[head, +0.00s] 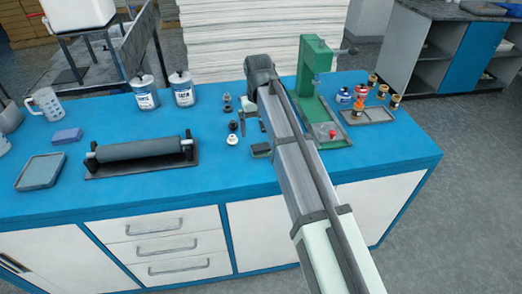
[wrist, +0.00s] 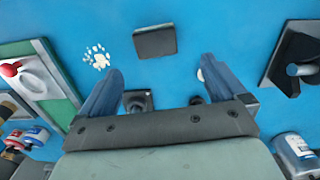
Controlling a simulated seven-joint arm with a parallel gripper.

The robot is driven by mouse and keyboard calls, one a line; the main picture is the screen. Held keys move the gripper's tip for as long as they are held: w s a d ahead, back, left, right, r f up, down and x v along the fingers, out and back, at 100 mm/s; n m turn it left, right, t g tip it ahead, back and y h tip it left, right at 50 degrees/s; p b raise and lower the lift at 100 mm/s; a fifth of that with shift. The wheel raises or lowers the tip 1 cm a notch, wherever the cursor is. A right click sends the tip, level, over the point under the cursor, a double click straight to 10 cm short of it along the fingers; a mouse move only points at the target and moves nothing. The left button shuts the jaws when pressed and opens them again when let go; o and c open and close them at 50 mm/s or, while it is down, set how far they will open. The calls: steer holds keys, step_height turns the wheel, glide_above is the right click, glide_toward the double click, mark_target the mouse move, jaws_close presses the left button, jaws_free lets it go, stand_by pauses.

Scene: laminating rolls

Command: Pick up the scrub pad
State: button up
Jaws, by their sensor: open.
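A small dark flat rectangular pad (head: 261,150), which looks like the scrub pad, lies on the blue worktop near its front, just left of my arm. In the wrist view the pad (wrist: 154,40) lies flat just beyond the fingertips, roughly centred between them and not held. My gripper (wrist: 160,70) is open and empty, with its two blue-grey fingers spread above the worktop. In the head view the fingers are hidden by my arm. A blue-purple block (head: 67,136) also lies far left on the worktop.
A green press (head: 313,70) stands right of my arm, with a tray (head: 367,115) of jars and fittings beyond. A roller on a stand (head: 140,149) and two cans (head: 182,89) are to the left. Small dark and white pieces (head: 232,139) lie close to the pad.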

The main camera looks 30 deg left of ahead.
mark_target(261, 146)
step_height(261, 146, down, 3)
steer(key=shift+f, duration=0.15)
steer(key=shift+d+f, duration=0.3)
steer(key=shift+f, duration=0.35)
steer(key=f, duration=0.4)
steer(key=shift+d, duration=0.2)
steer(key=c, duration=1.1)
steer(key=shift+o, duration=0.2)
steer(key=shift+r, duration=0.15)
step_height(261, 146, up, 10)
steer(key=shift+f, duration=0.1)
